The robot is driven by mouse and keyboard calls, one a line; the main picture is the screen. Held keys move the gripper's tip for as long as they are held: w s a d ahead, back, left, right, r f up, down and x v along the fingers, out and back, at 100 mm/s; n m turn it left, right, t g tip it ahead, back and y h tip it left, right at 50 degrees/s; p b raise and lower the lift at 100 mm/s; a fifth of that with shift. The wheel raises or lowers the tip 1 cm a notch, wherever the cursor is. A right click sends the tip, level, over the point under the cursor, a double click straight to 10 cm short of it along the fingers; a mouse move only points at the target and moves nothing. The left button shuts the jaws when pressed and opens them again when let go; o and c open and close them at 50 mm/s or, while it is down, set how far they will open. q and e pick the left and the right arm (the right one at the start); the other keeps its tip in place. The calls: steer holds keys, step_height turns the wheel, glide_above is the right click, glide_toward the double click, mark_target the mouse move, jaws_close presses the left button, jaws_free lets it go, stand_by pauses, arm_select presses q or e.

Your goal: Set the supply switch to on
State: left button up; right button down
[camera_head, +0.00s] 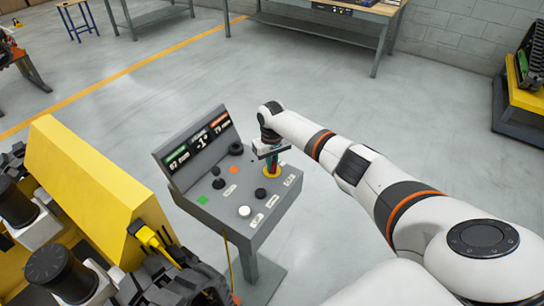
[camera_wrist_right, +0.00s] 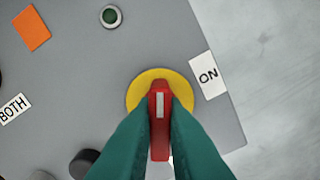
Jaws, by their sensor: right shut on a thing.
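The supply switch (camera_wrist_right: 160,88) is a red handle with a white mark on a round yellow plate (camera_wrist_right: 135,90). In the head view the yellow plate (camera_head: 271,174) sits at the right edge of the grey control desk (camera_head: 213,212). My right gripper (camera_wrist_right: 160,112) is shut on the red handle, with a teal finger on each side. The white mark points up in the wrist view. The ON label (camera_wrist_right: 208,75) lies to the right of the plate, and the handle does not point straight at it. My left gripper is not in view.
The desk carries several knobs and buttons, including a white button (camera_head: 244,211) and a black knob (camera_head: 236,149), and a raised display (camera_head: 198,142). A yellow tracked machine (camera_head: 85,175) stands close on the left. Floor behind the desk is clear.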

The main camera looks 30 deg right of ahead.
steer(key=m+p, duration=0.1)
steer(key=m, duration=0.1)
steer(key=m+p, duration=0.1)
steer(key=shift+r+m, duration=0.2)
steer(key=shift+m, duration=0.2)
steer(key=m+p, duration=0.2)
steer(key=shift+m, duration=0.4)
steer(key=shift+m+p, duration=0.45)
steer(key=shift+m, duration=0.75)
steer(key=shift+w+f+m+p, duration=0.1)
steer(key=shift+m+p, duration=0.35)
steer(key=shift+m, duration=1.05)
steer(key=c, duration=1.5)
jaws_free()
